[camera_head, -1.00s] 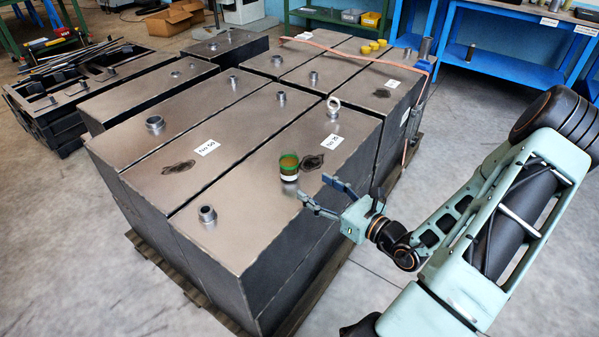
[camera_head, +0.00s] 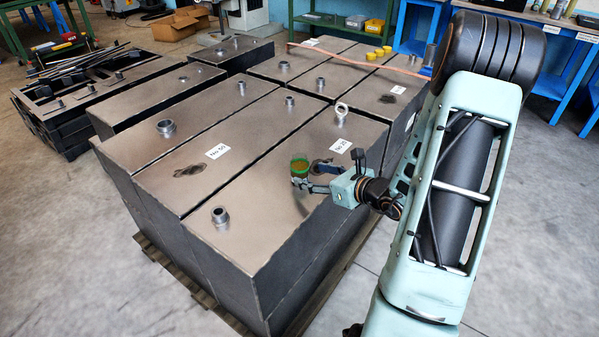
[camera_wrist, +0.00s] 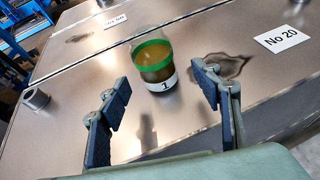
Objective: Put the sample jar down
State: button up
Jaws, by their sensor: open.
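The sample jar (camera_head: 299,166) is clear, with a green band, a brownish filling and a white label. It stands upright on the metal top of the No 20 tank (camera_head: 262,228), left of a dark stain. In the wrist view the jar (camera_wrist: 150,58) shows a "1" on its label. My gripper (camera_head: 308,176) is open, low over the tank top at the jar's right side. In the wrist view its fingers (camera_wrist: 152,80) are spread to the left and right of the jar, with a gap on both sides. I cannot tell how far the jar reaches between them.
A pipe stub (camera_head: 220,217) stands front left on the tank. The No 50 tank (camera_head: 190,165) adjoins on the left. Bare tank top lies in front of the jar.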

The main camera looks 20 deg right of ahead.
aim_at(306, 172)
jog(key=x, duration=0.2)
jog(key=b+x, duration=0.1)
jog(key=x, duration=0.2)
jog(key=shift+w+a+r, duration=0.15)
jog(key=shift+a, duration=0.15)
jog(key=c, duration=1.4)
jog(key=shift+o, duration=0.2)
jog(key=shift+r, duration=0.1)
